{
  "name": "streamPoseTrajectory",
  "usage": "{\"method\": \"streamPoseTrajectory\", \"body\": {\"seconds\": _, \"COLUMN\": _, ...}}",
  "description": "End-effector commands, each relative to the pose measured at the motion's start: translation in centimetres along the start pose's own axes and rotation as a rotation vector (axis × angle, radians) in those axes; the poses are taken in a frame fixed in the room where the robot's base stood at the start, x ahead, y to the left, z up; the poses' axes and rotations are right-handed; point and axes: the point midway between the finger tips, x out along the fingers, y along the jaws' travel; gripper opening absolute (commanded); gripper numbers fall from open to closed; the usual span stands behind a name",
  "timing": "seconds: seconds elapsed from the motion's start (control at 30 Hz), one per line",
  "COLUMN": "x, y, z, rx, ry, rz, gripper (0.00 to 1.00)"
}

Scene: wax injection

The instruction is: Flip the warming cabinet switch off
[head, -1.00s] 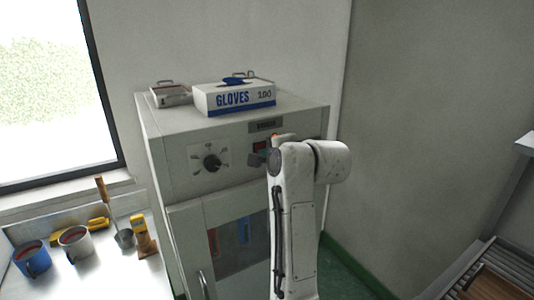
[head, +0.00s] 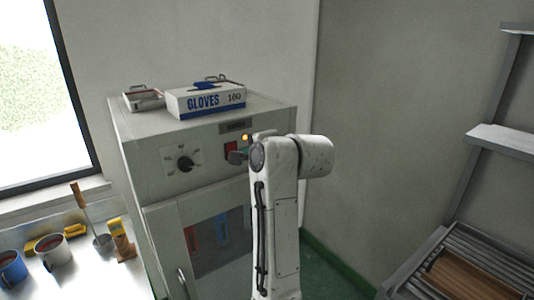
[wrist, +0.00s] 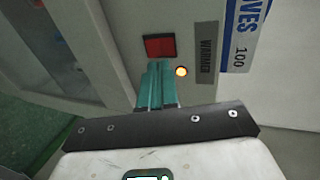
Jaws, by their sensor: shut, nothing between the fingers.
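The warming cabinet (head: 135,150) is a pale grey box with a dial and a glass door. Its red rocker switch (head: 231,149) is on the front panel, partly hidden by my arm in the head view; the switch also shows in the wrist view (wrist: 159,47). An orange lamp (wrist: 181,71) beside it is lit. My gripper (wrist: 157,66) has teal fingers, shut and empty, with the tips close to the switch's edge; I cannot tell if they touch. In the head view, my gripper (head: 237,156) is mostly hidden behind my arm.
A glove box (head: 206,101) and a small tray (head: 144,100) sit on the cabinet. A dark dial (head: 185,163) is left of the switch. Mugs and tools stand on the bench at left. A slatted rack (head: 462,262) is at right.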

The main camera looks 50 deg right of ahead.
Motion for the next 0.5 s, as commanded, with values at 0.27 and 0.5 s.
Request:
{"method": "streamPoseTrajectory", "body": {"seconds": 0.27, "x": -4.1, "y": -0.3, "z": 0.0, "rx": 0.001, "ry": 0.001, "rz": -0.005, "gripper": 0.00}}
{"method": "streamPoseTrajectory", "body": {"seconds": 0.5, "x": -7.1, "y": -0.6, "z": 0.0, "rx": 0.001, "ry": 0.002, "rz": -0.002, "gripper": 0.00}}
